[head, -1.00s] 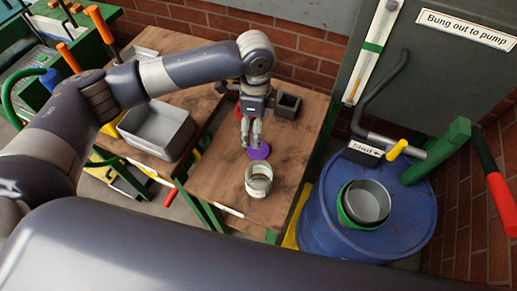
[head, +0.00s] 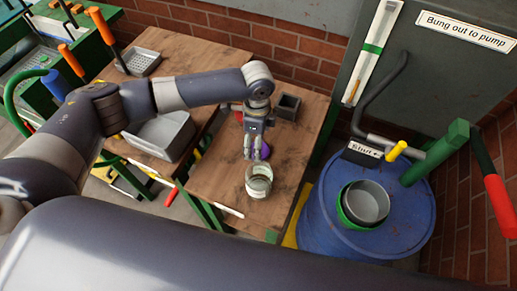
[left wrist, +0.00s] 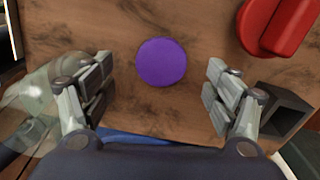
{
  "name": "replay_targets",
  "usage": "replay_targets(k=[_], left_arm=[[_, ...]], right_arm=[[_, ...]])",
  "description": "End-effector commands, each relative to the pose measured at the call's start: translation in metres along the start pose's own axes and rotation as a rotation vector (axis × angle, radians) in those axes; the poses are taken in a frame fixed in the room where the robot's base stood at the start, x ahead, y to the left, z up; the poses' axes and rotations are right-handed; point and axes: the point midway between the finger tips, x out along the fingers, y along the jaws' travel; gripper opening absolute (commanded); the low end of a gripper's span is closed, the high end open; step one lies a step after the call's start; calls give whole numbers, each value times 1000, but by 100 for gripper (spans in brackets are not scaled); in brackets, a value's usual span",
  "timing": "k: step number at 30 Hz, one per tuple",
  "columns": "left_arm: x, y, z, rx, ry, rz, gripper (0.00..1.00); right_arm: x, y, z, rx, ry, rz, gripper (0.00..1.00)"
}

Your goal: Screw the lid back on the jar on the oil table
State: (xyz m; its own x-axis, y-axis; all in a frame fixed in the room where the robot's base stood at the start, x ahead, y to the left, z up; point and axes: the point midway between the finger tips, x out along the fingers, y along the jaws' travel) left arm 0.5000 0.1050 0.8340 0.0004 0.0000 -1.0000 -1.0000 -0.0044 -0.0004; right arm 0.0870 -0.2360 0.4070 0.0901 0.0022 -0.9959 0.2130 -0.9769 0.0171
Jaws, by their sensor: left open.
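The purple round lid (head: 265,151) lies flat on the wooden table, just behind the jar. It also shows whole in the left wrist view (left wrist: 162,62). The open glass jar (head: 259,186) stands upright near the table's front; part of it shows blurred at the left of the left wrist view (left wrist: 35,95). My left gripper (head: 252,155) points down over the lid and partly hides it in the head view. Its fingers (left wrist: 160,95) are spread on either side of the lid with nothing between them. My right gripper is not in view.
A dark square holder (head: 287,106) and a red object (left wrist: 278,25) stand behind the lid. A white marker-like stick (head: 228,211) lies at the table's front left. A blue drum (head: 315,215) with bowls stands to the right, a grey tray (head: 160,137) to the left.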

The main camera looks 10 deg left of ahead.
Motion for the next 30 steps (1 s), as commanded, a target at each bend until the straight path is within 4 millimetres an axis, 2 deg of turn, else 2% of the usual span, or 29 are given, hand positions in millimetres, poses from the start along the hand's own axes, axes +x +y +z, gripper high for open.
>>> replay_targets(k=[6,9,20,21,28,30], left_arm=[[32,-1,-2,0,-1,3,80],[39,-1,-2,0,-1,2,80],[41,-1,-2,0,0,0,80],[41,-1,-2,0,0,0,74],[41,-1,-2,0,0,0,55],[41,-1,-2,0,0,0,52]], right_arm=[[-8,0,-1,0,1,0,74],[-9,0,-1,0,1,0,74],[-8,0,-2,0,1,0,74],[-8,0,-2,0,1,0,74],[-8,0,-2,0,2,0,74],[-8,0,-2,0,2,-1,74]])
